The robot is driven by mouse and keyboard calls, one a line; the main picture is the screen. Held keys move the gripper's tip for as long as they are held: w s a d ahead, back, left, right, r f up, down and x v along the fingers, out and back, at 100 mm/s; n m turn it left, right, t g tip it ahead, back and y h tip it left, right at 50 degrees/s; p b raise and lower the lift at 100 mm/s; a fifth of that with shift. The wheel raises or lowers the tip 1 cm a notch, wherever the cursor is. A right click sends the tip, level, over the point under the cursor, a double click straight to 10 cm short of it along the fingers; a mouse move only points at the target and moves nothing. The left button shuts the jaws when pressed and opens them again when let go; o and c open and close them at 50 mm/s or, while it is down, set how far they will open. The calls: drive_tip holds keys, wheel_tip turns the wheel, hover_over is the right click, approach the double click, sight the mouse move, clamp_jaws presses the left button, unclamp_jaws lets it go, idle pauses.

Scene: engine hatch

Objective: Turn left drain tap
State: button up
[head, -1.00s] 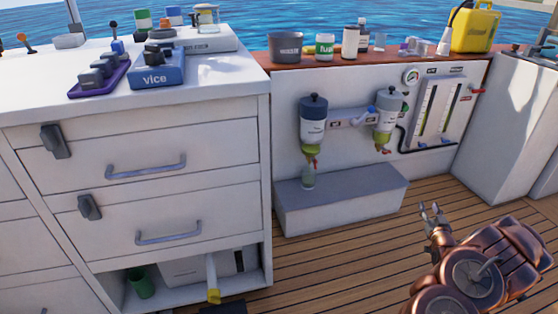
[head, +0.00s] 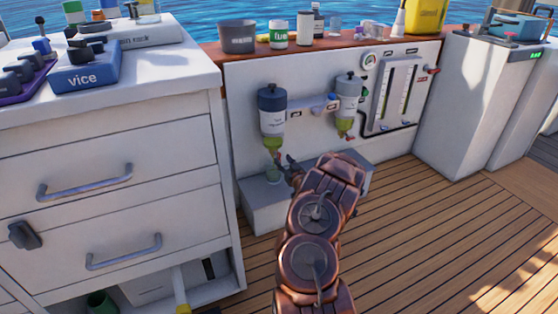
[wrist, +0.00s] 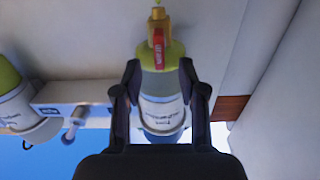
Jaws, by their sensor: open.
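The left filter (head: 272,112) hangs on the white panel, with a dark blue cap, pale body and green bowl. Its red drain tap (wrist: 159,48), marked with white lettering, hangs on a brass-coloured valve (wrist: 157,17) under the bowl in the wrist view, which looks upside down. In the head view the tap is small (head: 279,154). My gripper (head: 285,162) is beside and just below the bowl, close to the tap. In the wrist view my gripper (wrist: 159,70) is open, its fingers on either side of the filter with the tap beyond the tips. Contact cannot be told.
A second filter (head: 348,95) with its own tap hangs to the right, joined by a pipe (head: 312,106). The drawer cabinet (head: 190,150) is close on the left. Open deck lies right.

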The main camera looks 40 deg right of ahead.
sight(280, 157)
drive_tip(key=shift+b+x, duration=0.35)
drive_tip(key=shift+x, duration=0.7)
drive_tip(key=shift+w+d, duration=0.2)
drive_tip(key=shift+w, duration=0.45)
drive_tip(key=shift+s, duration=0.1)
clamp_jaws()
